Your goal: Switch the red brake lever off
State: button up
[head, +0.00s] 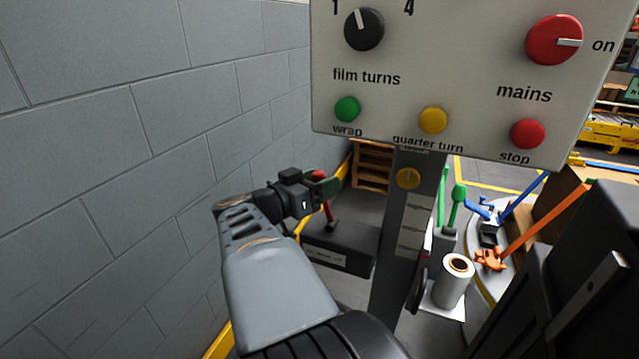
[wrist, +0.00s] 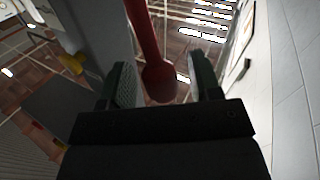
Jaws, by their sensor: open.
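The red brake lever (head: 329,210) stands up from a dark box with a pale label in the head view. Its upper part is partly hidden by my gripper (head: 326,183). In the wrist view the red lever (wrist: 159,80) comes in from the top, and its rounded knob lies between the two fingers of my gripper (wrist: 165,84). The fingers are open, with a visible gap on both sides of the knob. The label's wording is too small to read for sure.
A grey block wall (head: 130,130) runs along the left. A control panel (head: 470,80) hangs above on a grey post (head: 395,240), right of the lever. Green levers (head: 457,200) and a white film roll (head: 454,285) stand beyond the post.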

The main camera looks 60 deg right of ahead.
grip_shut()
dwell(0.4)
